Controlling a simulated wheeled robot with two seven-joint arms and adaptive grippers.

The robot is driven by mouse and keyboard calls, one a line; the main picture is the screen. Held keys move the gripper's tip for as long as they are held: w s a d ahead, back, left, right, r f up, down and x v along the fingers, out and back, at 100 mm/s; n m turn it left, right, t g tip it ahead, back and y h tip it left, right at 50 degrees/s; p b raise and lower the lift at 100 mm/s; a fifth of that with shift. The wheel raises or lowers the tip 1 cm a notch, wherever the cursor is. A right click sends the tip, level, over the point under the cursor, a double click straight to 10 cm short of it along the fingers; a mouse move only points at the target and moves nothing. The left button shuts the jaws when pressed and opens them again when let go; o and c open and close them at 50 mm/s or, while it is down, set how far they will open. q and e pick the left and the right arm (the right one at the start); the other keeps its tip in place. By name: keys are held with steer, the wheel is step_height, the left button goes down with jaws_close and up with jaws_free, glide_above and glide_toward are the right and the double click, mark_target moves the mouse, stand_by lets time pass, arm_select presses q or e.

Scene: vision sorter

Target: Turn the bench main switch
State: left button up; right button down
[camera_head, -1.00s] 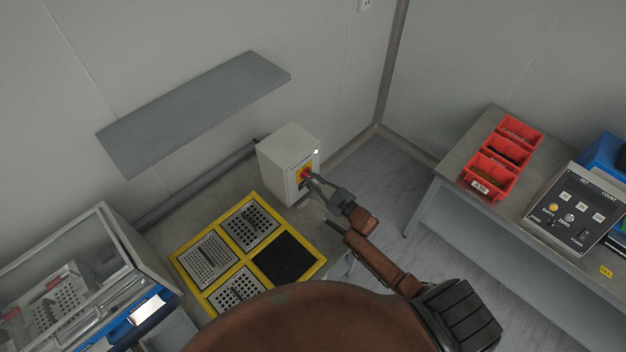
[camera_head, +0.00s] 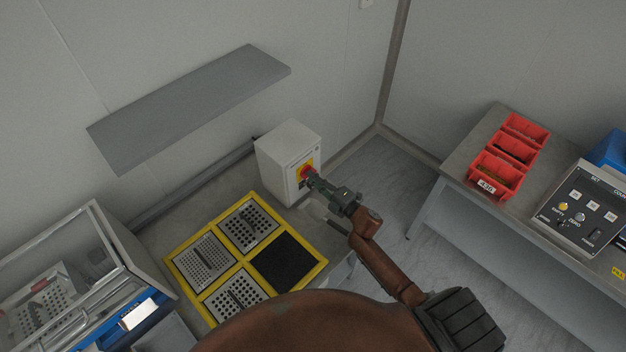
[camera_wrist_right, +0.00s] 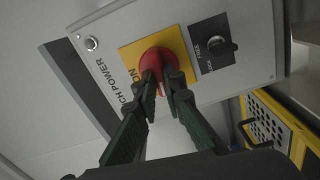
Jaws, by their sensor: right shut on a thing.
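The bench main switch is a red rotary knob (camera_wrist_right: 158,62) on a yellow plate (camera_wrist_right: 128,52). It is on the front of a white box (camera_head: 284,160) at the back of the bench. In the head view the red knob (camera_head: 306,171) is partly hidden by my right gripper (camera_head: 312,177). In the right wrist view my right gripper (camera_wrist_right: 163,84) has its two fingers on either side of the knob's handle, shut on it. My left gripper is not in view.
A small black selector (camera_wrist_right: 222,47) sits beside the knob on the box. A yellow-framed tray (camera_head: 321,262) with perforated plates lies on the bench. Red bins (camera_head: 507,172) and a control panel (camera_head: 581,212) stand on the right table. A grey shelf (camera_head: 190,108) is above.

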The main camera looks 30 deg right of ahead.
steer(key=shift+f+n+b, duration=0.15)
steer(key=shift+n+b, duration=0.15)
steer(key=shift+n, duration=0.2)
stand_by(0.3)
steer(key=c, duration=2)
jaws_free()
steer(key=v, duration=1.2)
steer(key=shift+d, duration=0.15)
